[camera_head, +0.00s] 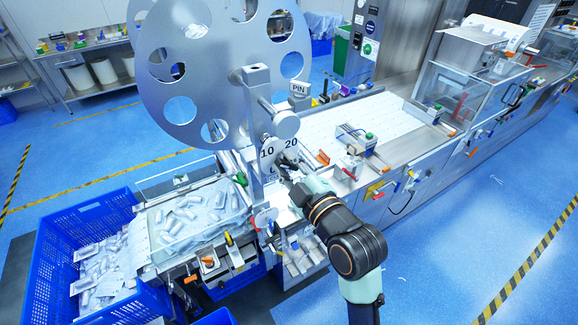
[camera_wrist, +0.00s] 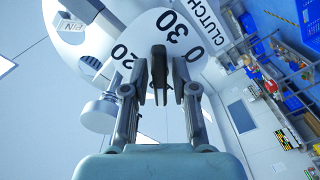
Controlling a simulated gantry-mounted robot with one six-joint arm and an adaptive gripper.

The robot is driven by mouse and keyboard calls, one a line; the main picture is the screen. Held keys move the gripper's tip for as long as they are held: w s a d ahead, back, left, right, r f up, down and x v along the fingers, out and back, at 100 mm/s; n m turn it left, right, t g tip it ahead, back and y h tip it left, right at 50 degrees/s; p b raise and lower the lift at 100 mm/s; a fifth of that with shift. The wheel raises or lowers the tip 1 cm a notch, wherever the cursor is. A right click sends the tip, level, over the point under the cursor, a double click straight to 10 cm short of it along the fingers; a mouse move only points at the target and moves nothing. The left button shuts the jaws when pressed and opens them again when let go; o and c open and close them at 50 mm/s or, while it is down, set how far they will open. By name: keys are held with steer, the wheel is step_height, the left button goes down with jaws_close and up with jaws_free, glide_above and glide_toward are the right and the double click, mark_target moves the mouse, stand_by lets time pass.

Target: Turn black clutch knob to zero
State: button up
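The white clutch dial (camera_wrist: 140,42) fills the upper middle of the wrist view, with 20, 30 and a 0 printed on it and the word CLUTCH at its right. In the head view the dial (camera_head: 279,151) shows 10 and 20, below the big metal reel. The black clutch knob (camera_wrist: 159,72) stands out from the dial, its upper end between 20 and 30 in the wrist view. My gripper (camera_wrist: 160,82) is open with one finger on each side of the knob; I cannot tell whether either touches. In the head view my gripper (camera_head: 284,172) partly hides the dial's lower part.
The large metal reel (camera_head: 212,75) stands just above the dial. A silver roller knob (camera_wrist: 98,114) is close to my left finger in the wrist view. A blue crate (camera_head: 62,245) of packs stands at the left. The blue floor (camera_head: 470,240) at the right is clear.

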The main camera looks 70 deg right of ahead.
jaws_close()
steer(key=shift+f+n+b, duration=0.2)
steer(key=shift+n+b, duration=0.3)
steer(key=shift+n, duration=0.2)
steer(key=shift+r+n+b, duration=0.15)
steer(key=shift+n+b, duration=0.2)
steer(key=shift+n, duration=0.75)
steer(key=shift+n+b, duration=0.55)
steer(key=shift+n, duration=0.15)
steer(key=shift+n+b, duration=0.3)
steer(key=shift+n, duration=0.7)
